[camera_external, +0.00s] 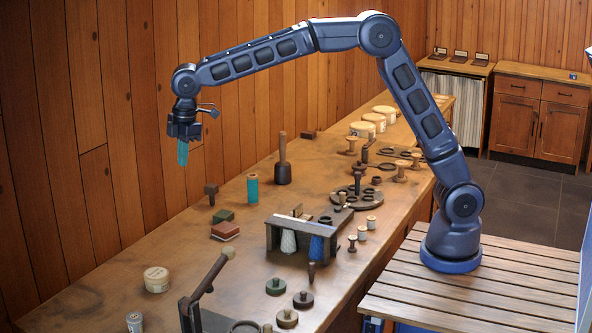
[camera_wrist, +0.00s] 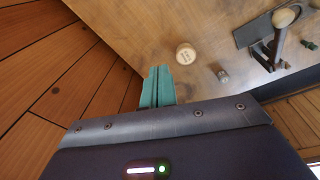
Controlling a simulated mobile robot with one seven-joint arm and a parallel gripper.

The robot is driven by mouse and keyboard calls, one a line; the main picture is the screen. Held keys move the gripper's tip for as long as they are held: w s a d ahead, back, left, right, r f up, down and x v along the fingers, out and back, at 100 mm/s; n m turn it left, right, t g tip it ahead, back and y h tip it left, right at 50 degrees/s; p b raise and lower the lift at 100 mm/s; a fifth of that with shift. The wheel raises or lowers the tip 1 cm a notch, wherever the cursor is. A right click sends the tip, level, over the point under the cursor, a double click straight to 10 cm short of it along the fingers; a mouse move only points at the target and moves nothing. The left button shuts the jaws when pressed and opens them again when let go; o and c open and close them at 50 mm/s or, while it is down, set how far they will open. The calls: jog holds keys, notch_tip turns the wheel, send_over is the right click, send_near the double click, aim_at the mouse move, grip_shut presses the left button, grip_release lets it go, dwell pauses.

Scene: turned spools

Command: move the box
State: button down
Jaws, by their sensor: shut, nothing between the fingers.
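My gripper (camera_external: 183,153) hangs high above the left part of the long wooden workbench (camera_external: 110,262), fingers pointing down. Its teal fingers are together and empty, and they also show in the wrist view (camera_wrist: 157,88). A small low reddish-brown block (camera_external: 225,231), shaped like a flat box, lies on the bench below and right of my gripper in the external view. I cannot tell which of these is the box. Neither shows clearly in the wrist view.
A dark rack (camera_external: 287,236) holds thread spools. A teal cylinder (camera_external: 252,188) and mallet (camera_external: 283,172) stand upright behind. The wood wall borders the bench.

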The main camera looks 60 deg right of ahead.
jog(key=w+a+f+n+g, duration=0.15)
jog(key=a+f+n, duration=0.35)
jog(key=a+f, duration=1.7)
jog(key=f, duration=0.2)
jog(key=a+f, duration=0.1)
jog(key=f, duration=0.5)
jog(key=shift+a, duration=0.25)
jog(key=shift+d+r, duration=0.2)
jog(key=shift+d, duration=1)
jog(key=shift+d+f, duration=0.1)
jog(key=shift+d, duration=0.7)
jog(key=d, duration=2)
jog(key=shift+d, duration=0.2)
